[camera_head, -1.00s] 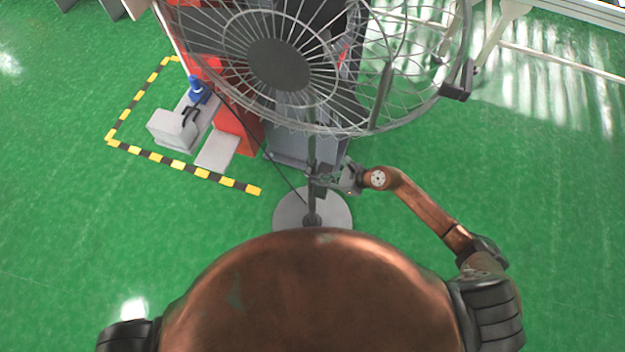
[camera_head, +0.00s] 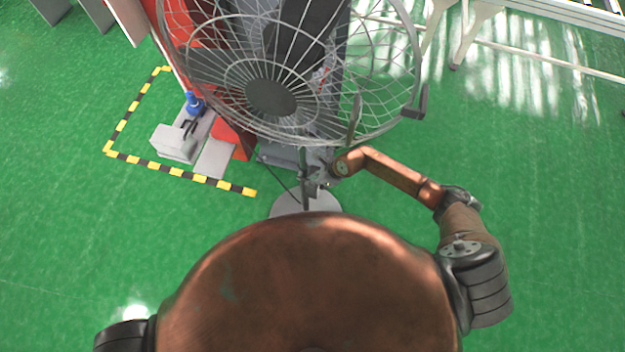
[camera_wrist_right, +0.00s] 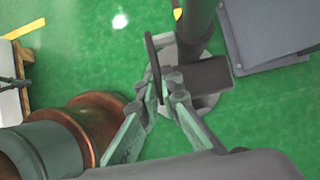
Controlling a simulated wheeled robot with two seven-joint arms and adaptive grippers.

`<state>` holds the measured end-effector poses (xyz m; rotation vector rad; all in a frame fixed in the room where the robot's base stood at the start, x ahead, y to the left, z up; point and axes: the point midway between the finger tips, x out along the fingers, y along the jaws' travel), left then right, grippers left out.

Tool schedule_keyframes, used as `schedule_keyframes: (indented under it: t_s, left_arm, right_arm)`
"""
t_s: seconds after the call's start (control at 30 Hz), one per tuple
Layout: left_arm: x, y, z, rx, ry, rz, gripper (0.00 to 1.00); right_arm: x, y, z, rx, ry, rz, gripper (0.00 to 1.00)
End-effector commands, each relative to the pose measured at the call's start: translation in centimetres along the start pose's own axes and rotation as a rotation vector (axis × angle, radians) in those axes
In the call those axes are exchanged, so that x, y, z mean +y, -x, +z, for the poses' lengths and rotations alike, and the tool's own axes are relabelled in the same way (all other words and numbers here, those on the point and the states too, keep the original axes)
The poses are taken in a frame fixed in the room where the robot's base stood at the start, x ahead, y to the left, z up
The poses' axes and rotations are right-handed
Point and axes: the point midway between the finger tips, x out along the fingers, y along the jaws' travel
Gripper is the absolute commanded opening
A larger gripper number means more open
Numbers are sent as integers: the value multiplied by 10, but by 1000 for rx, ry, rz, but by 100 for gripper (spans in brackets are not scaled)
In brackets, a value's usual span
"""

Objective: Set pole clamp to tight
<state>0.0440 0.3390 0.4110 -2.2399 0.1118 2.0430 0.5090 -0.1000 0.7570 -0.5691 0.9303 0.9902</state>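A fan with a round wire cage (camera_head: 270,98) stands on a dark upright pole (camera_wrist_right: 198,22) with a round grey base (camera_head: 325,203). The wrist view shows a dark pole clamp (camera_wrist_right: 208,75) with a thin flat lever (camera_wrist_right: 152,58) on its left side. My right gripper (camera_head: 316,178) is at the pole, below the cage. In the wrist view its fingers (camera_wrist_right: 162,92) converge on the lever's near end, with the lever between the tips. The fingertips hide part of the clamp, so how tight it is does not show. My left gripper is out of view.
Red and grey equipment (camera_head: 232,138) stands close behind the pole. A grey block (camera_head: 175,143) with a blue-topped part sits inside yellow-black floor tape (camera_head: 180,173) at left. A white frame (camera_head: 540,60) is at upper right. Green floor is clear at both sides.

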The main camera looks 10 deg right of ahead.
Motion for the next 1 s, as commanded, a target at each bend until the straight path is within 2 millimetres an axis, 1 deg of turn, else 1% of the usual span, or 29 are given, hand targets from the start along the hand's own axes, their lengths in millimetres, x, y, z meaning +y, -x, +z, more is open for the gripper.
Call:
schedule_keyframes:
  t_s: [0.03,0.37,0.4,0.5,0.9,1.0]
  left_arm:
    - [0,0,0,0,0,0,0]
    - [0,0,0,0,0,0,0]
    - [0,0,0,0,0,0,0]
    - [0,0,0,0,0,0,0]
    - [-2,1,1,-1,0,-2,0]
    - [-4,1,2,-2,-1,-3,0]
  right_arm:
    - [6,-3,-3,9,1,11,0]
    - [7,-3,-4,11,1,13,0]
    - [7,-3,-4,10,0,13,7]
    - [7,-3,-4,9,0,12,13]
    - [2,0,-2,5,-1,4,13]
    - [1,3,-2,4,0,3,13]
